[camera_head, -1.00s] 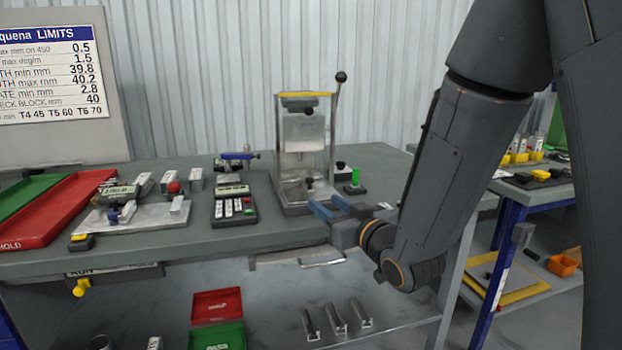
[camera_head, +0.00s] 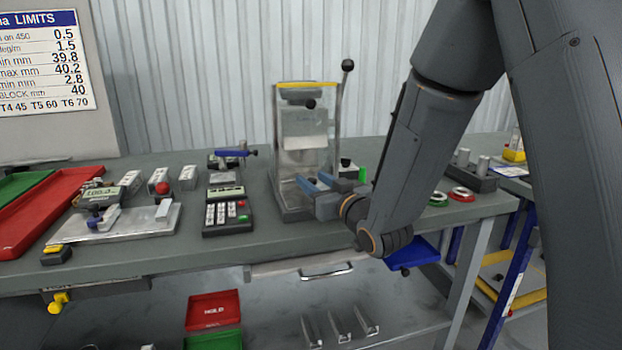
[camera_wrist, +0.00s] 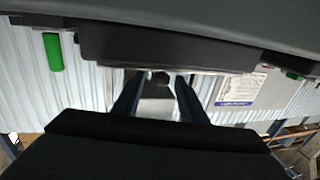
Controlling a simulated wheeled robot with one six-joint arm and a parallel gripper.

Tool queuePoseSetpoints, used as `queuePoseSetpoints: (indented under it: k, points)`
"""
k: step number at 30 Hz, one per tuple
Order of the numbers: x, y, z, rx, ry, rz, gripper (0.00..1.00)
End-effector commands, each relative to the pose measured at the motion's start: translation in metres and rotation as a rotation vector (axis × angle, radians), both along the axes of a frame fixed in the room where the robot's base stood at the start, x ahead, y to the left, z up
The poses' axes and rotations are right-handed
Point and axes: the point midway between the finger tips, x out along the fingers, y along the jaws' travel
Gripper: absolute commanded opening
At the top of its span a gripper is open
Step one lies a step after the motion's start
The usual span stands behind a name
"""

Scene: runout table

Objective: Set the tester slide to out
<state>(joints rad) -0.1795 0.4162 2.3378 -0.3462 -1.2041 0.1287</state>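The tester (camera_head: 305,135) stands upright near the back of the table, with a clear front, a yellow top edge and a tall side lever ending in a black ball. A black knob (camera_head: 310,104) shows on its upper part. My gripper (camera_head: 313,181) is in front of the tester's lower part, its blue fingers apart with nothing seen held. In the wrist view, a dark round knob (camera_wrist: 160,78) shows between the spread fingers; I cannot tell whether they touch it. The tester's lower front is partly hidden by my gripper, and the slide's position cannot be made out.
A keypad device (camera_head: 228,212) is left of the tester, and a metal fixture plate (camera_head: 120,225) lies farther left. A green cylinder (camera_head: 362,174) stands just right of the tester. A blue bin (camera_head: 415,252) is below my wrist. A red tray (camera_head: 50,215) lies far left.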

Motion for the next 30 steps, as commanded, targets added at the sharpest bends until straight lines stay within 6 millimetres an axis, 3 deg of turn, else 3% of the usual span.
queuePoseSetpoints:
  k: [6, 13, 20, 30]
  points:
    - [0.0115, 0.0081, 0.0, 0.0, 0.0, 0.002, 0.39]
    - [0.0117, 0.0099, 0.0, 0.0, 0.0, 0.003, 0.39]
    - [0.0115, 0.0097, 0.0001, 0.0, 0.0, 0.003, 0.01]
    - [0.0114, 0.0075, 0.0, 0.0, 0.0, 0.003, 0.0]
